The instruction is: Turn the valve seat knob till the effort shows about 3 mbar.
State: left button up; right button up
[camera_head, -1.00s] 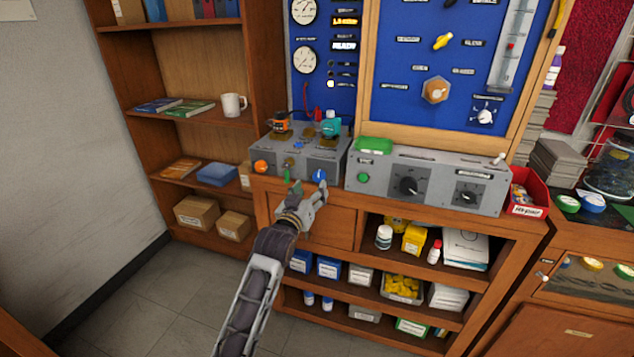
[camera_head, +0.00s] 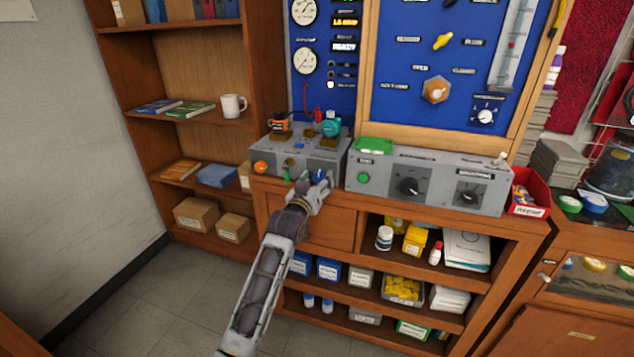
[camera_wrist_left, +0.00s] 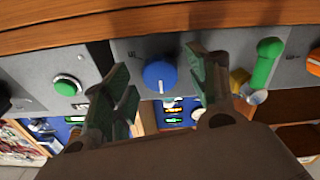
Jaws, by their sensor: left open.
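A round blue knob (camera_head: 319,175), which looks like the valve seat knob, sits on the front of the left grey box (camera_head: 325,160); its label is too small to read. In the left wrist view the blue knob (camera_wrist_left: 160,76) shows a white pointer mark. My left gripper (camera_head: 312,184) is open close in front of it and partly covers it in the head view. In the left wrist view the gripper (camera_wrist_left: 157,66) has one finger to each side of the knob, with gaps. An amber readout (camera_head: 345,21) is lit on the blue panel; its figures are not clear.
A green knob-like part (camera_wrist_left: 267,62) and an orange knob (camera_wrist_left: 314,62) are close beside the blue knob. A green button (camera_wrist_left: 66,86) is on the grey box to the other side. A wooden ledge and drawer (camera_head: 330,225) lie below.

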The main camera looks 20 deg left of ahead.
jog(key=shift+f, duration=0.1)
pick_arm(q)
jog(key=c, duration=1)
pick_arm(e)
jog(key=shift+s, duration=0.1)
pick_arm(q)
jog(key=shift+c, duration=0.2)
pick_arm(e)
jog(key=shift+s+d+f, duration=0.1)
